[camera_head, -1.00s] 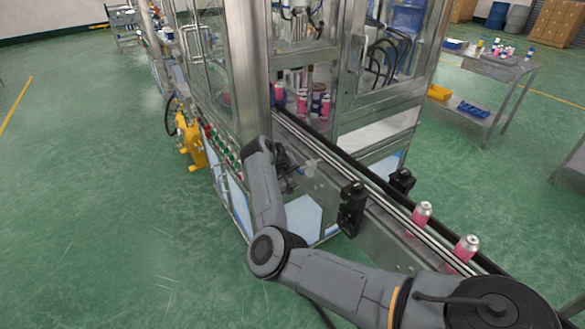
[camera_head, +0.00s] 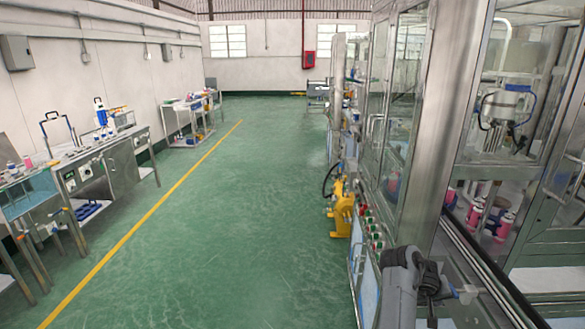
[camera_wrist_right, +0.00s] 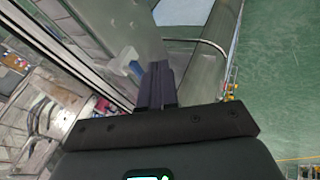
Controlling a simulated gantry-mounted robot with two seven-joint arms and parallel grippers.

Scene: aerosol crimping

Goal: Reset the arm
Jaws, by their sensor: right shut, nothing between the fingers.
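My right arm comes in at the bottom right of the head view. Its dark gripper (camera_head: 440,287) is beside the side rail of the conveyor, below the machine's steel corner post. In the right wrist view the two dark fingers of the right gripper (camera_wrist_right: 157,82) lie together, shut and empty. A small white and blue fitting (camera_wrist_right: 128,60) shows just left of the fingertips; I cannot tell whether they touch. My left gripper is not in view.
The glass and steel machine (camera_head: 450,110) fills the right side, with pink cans (camera_head: 504,226) inside. A yellow unit (camera_head: 343,208) stands at its near side. The green floor (camera_head: 240,215) is open. A workbench (camera_head: 125,165) stands along the left wall.

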